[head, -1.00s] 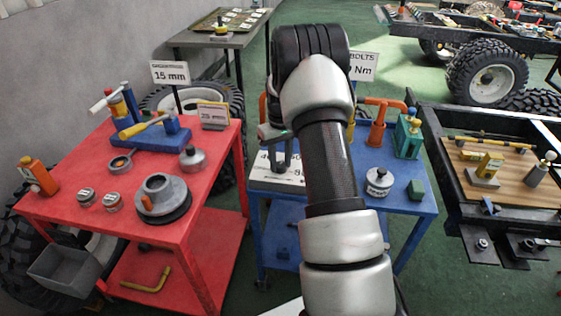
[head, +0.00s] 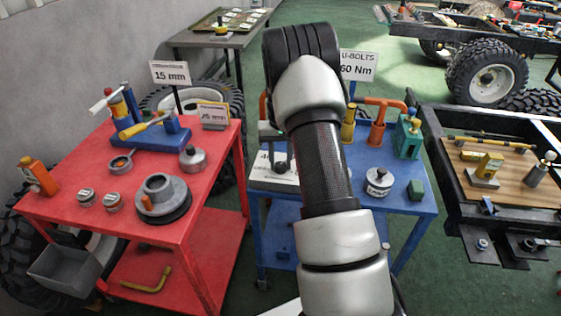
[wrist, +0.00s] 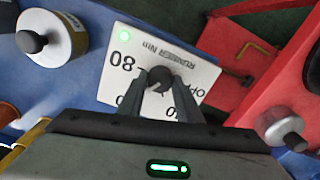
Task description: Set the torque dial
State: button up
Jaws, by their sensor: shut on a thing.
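The torque dial is a white plate (wrist: 191,65) on the blue cart, with printed numbers including 80, the words "RUNNER Nm" and a lit green spot. A dark round knob (wrist: 159,77) stands at its middle in the wrist view. My gripper (wrist: 159,90) is shut on the knob, one finger on each side. The fingers and gripper body hide part of the plate's markings. In the head view, my gripper (head: 278,160) is over the plate (head: 262,178), partly covered by my arm; the knob cannot be made out there.
A sign (head: 357,66) behind reads "U-BOLTS 60 Nm". A red cart (head: 85,205) with tools stands left, across a narrow gap.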

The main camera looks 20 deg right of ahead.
aim_at(280, 164)
jog(key=o, duration=1)
jog(key=shift+o, duration=0.2)
notch_tip(280, 164, up, 18)
jog(key=p, duration=0.1)
jog(key=shift+f+p, duration=0.25)
jog(key=shift+p, duration=0.05)
